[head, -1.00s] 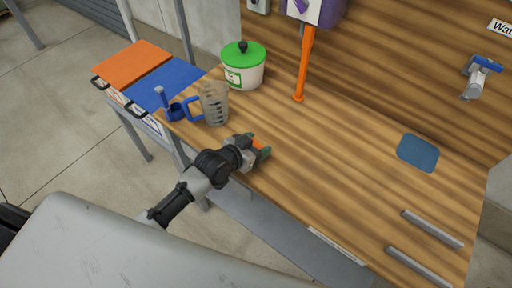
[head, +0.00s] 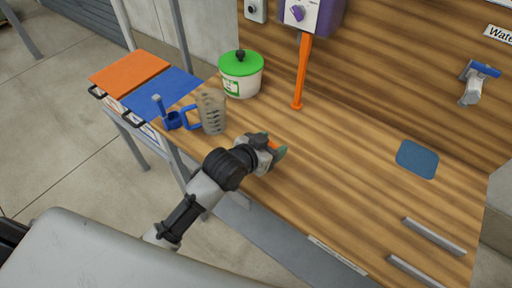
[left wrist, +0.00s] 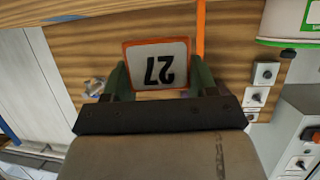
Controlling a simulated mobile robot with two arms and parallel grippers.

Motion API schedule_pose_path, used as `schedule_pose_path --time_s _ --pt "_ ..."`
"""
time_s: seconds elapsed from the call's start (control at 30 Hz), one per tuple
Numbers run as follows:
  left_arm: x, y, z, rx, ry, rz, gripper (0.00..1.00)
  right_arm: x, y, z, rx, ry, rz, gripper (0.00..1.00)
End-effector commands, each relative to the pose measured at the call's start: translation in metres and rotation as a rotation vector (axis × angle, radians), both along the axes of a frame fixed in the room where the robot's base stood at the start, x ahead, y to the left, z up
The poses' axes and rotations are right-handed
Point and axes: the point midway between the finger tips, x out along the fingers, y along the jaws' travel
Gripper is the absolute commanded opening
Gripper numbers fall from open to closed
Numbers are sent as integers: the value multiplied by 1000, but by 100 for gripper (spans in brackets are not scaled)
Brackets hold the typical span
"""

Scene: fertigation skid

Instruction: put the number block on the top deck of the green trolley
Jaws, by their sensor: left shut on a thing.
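The number block (left wrist: 158,66) is a pale block with an orange border and a dark 27, upside down in the left wrist view. My left gripper (head: 276,150) is shut on it, with one green finger on each side. In the head view only an orange bit of the block (head: 273,143) shows between the fingers. The gripper is over the front part of the wooden bench; its height above the top is hard to tell. The green trolley is not in view. My right gripper is not in view.
A measuring jug (head: 212,112), a blue holder (head: 171,118) and a green-lidded tub (head: 241,75) stand left on the bench (head: 350,180). An orange post (head: 302,72) rises behind. A blue pad (head: 417,159) and grey bars (head: 434,236) lie right. Mid-bench is clear.

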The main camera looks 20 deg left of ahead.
Motion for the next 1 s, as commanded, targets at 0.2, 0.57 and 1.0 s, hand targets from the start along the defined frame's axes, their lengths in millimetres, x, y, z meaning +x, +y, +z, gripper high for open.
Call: schedule_pose_path --time_s 0.2,0.57,1.0 --pt "-11 -43 27 -5 -2 -1 31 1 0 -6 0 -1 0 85" --pt "-18 -65 41 -1 -1 2 31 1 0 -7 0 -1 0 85" --pt "-91 42 38 0 6 320 31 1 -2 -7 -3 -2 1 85"
